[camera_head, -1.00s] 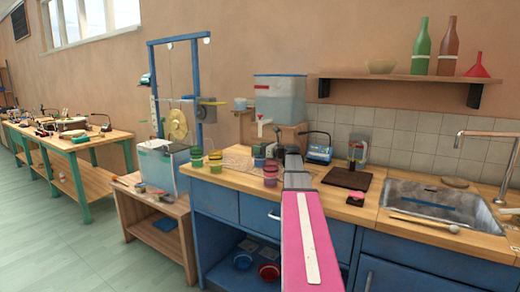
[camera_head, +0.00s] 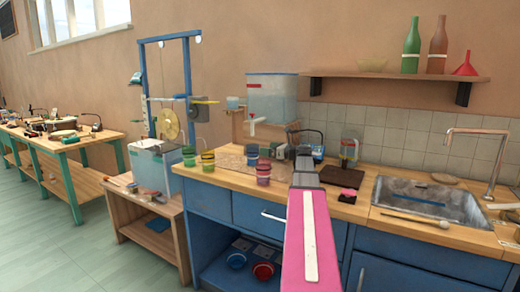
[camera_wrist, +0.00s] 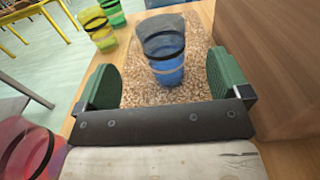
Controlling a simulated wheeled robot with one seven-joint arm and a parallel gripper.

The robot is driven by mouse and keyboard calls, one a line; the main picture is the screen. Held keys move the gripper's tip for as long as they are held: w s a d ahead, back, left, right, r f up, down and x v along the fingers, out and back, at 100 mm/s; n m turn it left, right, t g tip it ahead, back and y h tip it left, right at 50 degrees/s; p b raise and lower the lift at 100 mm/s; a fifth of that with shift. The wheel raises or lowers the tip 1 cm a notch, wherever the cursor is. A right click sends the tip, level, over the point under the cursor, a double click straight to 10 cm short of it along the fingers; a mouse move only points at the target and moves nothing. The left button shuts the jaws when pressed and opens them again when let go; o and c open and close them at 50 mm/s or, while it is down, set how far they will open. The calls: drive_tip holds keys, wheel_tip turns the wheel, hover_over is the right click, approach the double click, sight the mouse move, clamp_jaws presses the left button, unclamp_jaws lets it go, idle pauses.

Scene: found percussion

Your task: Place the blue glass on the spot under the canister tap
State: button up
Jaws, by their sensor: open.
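The blue glass (camera_wrist: 165,50) has dark bands and stands upright on a speckled cork-like mat (camera_wrist: 125,92) in the wrist view. In the head view it is small, at the back of the counter (camera_head: 252,152). My gripper (camera_wrist: 163,78) is open; its green pads lie left and right in front of the glass, with gaps on both sides. It also shows in the head view (camera_head: 303,152), right of the glass. The clear canister (camera_head: 271,97) with a red-striped front stands above the counter. Its white tap (camera_head: 252,121) is above the glass; exact alignment is hard to tell.
Green (camera_head: 189,156) and yellow (camera_head: 208,162) glasses stand to the left. Red and purple glasses (camera_head: 263,176) stand in front; a red one is close to my gripper in the wrist view (camera_wrist: 22,150). A wooden block (camera_wrist: 275,60) bounds the right side. The sink (camera_head: 430,200) is far right.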

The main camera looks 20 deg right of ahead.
drive_tip(key=shift+v, duration=1.35)
